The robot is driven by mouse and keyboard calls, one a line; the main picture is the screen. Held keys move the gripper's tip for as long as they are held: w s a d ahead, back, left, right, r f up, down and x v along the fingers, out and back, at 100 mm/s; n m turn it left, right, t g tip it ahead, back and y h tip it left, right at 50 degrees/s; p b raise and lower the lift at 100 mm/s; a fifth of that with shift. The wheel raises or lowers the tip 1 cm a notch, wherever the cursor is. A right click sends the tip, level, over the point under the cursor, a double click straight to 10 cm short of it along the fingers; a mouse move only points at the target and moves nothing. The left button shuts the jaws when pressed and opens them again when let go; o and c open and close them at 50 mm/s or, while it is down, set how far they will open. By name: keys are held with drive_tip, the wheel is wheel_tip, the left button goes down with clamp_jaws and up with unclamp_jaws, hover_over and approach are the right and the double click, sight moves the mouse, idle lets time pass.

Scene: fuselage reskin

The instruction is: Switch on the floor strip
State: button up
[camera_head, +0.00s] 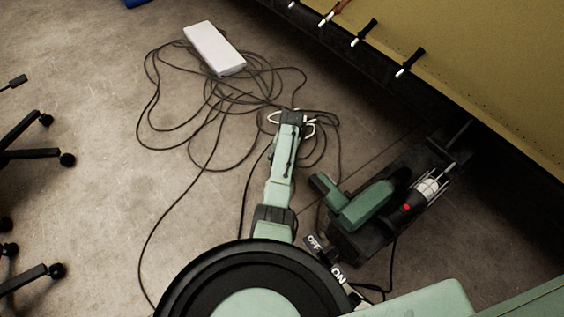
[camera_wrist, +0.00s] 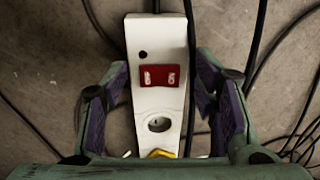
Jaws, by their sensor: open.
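The floor strip (camera_wrist: 145,107) is a white power strip lengthwise in the wrist view, with a red switch (camera_wrist: 158,77) bearing two pale marks. I cannot tell which way the switch is set. Nearer the bottom of that view are a round socket and something yellow, partly cut off by my wrist. My gripper (camera_wrist: 162,65) is open and empty, its purple-padded fingers on either side of the strip near the switch. Whether they touch its sides is unclear. In the head view I cannot clearly make out the strip; my arm covers part of that floor.
Black cables (camera_wrist: 269,62) lie around the strip and in loose coils on the concrete. A white box (camera_head: 214,48) lies among them at upper left. Green and black equipment (camera_head: 366,207) stands at right, below a yellow panel (camera_head: 490,75). Chair legs (camera_head: 35,153) are at left.

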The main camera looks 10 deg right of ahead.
drive_tip(key=shift+c, duration=0.3)
drive_tip(key=c, duration=1.1)
drive_tip(key=shift+w+a+r+h, duration=0.1)
drive_tip(key=shift+a+r+h, duration=0.05)
drive_tip(key=shift+h, duration=0.15)
drive_tip(key=shift+g+h, duration=0.4)
drive_tip(key=o, duration=1.2)
drive_tip(key=shift+c, duration=0.2)
wheel_tip(320, 180, up, 12)
